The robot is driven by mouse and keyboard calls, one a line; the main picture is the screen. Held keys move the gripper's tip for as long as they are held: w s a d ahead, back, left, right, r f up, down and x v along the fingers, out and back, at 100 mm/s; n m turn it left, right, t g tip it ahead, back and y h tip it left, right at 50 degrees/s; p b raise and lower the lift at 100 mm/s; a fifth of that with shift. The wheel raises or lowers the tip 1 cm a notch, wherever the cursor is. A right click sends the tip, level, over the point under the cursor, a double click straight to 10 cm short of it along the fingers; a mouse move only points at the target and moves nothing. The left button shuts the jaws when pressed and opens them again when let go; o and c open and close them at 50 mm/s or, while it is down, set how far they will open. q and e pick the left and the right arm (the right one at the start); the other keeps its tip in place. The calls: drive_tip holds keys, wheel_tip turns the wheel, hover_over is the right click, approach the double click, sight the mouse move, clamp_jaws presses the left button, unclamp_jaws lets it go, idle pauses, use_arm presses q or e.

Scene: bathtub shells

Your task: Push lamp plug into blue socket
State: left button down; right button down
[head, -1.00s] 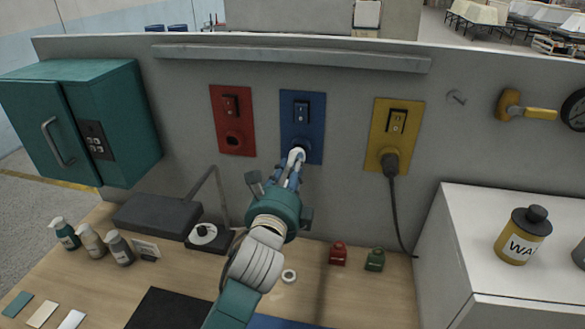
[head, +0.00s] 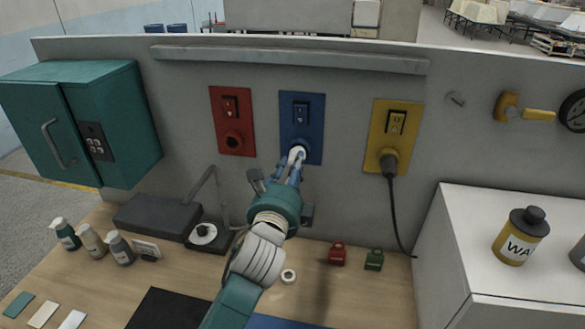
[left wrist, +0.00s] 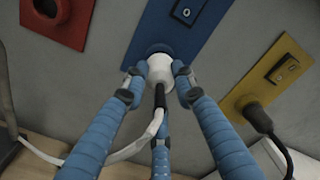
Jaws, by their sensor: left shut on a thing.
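The blue socket (head: 302,128) is a plate on the grey wall panel, with a switch at its top and a round outlet below. My left gripper (head: 293,165) is shut on the white lamp plug (head: 296,153), right in front of the outlet. In the left wrist view, the fingers (left wrist: 158,80) close around the plug (left wrist: 160,68), whose front end meets the blue outlet ring (left wrist: 148,52). How deep it sits cannot be told. A white cord (left wrist: 135,147) trails from it to the lower left. My right gripper does not show.
A red socket (head: 232,122) is to the left. A yellow socket (head: 395,128) holds a black plug with a hanging cord. A desk lamp (head: 165,215), red (head: 337,254) and green (head: 374,260) small items stand on the bench below.

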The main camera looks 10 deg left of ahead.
use_arm(q)
drive_tip(key=shift+w+r, duration=0.15)
drive_tip(key=shift+w, duration=0.6)
drive_tip(key=c, duration=1.3)
unclamp_jaws()
drive_tip(key=shift+w, duration=0.15)
drive_tip(key=shift+c, duration=0.2)
drive_tip(key=s, duration=1.2)
drive_tip(key=shift+s+f, duration=0.1)
drive_tip(key=shift+f, duration=0.1)
